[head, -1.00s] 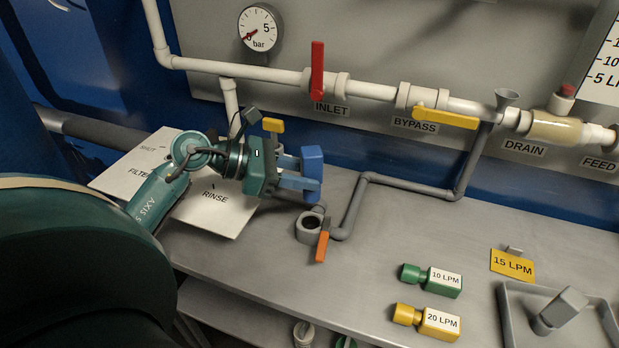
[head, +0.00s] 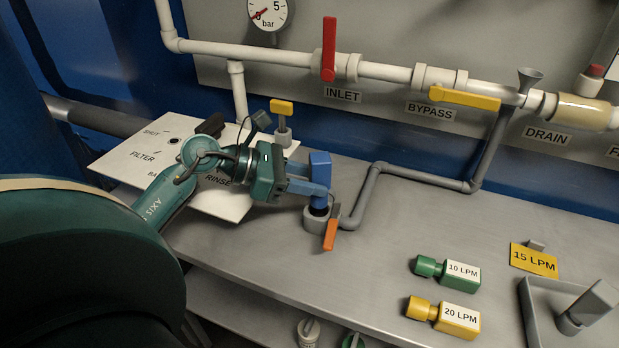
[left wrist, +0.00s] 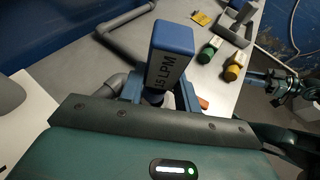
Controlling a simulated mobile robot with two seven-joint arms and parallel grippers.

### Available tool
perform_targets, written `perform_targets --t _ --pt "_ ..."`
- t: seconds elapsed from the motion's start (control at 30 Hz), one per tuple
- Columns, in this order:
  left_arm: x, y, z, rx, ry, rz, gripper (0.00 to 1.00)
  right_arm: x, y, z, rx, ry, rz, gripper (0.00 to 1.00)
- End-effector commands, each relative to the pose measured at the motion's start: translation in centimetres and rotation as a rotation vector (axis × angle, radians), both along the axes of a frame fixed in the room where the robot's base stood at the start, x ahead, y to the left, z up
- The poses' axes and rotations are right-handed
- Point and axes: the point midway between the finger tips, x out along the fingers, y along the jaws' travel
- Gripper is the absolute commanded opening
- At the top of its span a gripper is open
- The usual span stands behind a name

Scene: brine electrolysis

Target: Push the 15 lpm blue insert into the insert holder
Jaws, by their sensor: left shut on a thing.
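The blue insert (head: 320,164) is upright in my left gripper (head: 318,190), which is shut on it. In the left wrist view the blue insert (left wrist: 172,40) shows a label ending in "5 LPM", and the gripper's fingers (left wrist: 160,92) lie on either side of it. The insert's lower end is at the mouth of the grey insert holder (head: 317,219), which has an orange lever (head: 331,235) beside it. I cannot tell how deep the insert sits in the holder. My right gripper is not clearly seen in the head view.
A green 10 LPM insert (head: 448,272) and a yellow 20 LPM insert (head: 443,315) lie on the bench. A yellow 15 LPM card (head: 534,262) and a grey tray (head: 534,315) are at the right. A grey pipe (head: 415,178) runs behind the holder.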

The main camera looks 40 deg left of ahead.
Motion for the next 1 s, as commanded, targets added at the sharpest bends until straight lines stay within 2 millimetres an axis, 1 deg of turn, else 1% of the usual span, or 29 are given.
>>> perform_targets --t 0.07,0.2,0.47,0.73,1.0 --pt "0.01 0.01 -0.35 0.000 0.000 0.000 0.09 -0.27 -0.03 -0.22 0.004 0.001 -0.002 0.36" --pt "0.01 0.01 -0.29 -0.001 -0.001 0.000 0.09 -0.27 -0.05 0.13 0.008 -0.007 -0.004 0.36" --pt "0.00 0.01 -0.27 -0.001 -0.001 0.000 0.09 -0.24 -0.10 0.11 0.005 -0.007 -0.004 0.36" --pt "0.00 -0.01 -0.34 0.000 -0.001 0.000 0.09 -0.20 -0.14 -0.48 0.000 -0.003 -0.002 0.36" --pt "0.00 -0.01 -0.26 -0.001 -0.001 0.000 0.09 -0.22 -0.16 -0.53 -0.001 -0.001 -0.002 0.36"
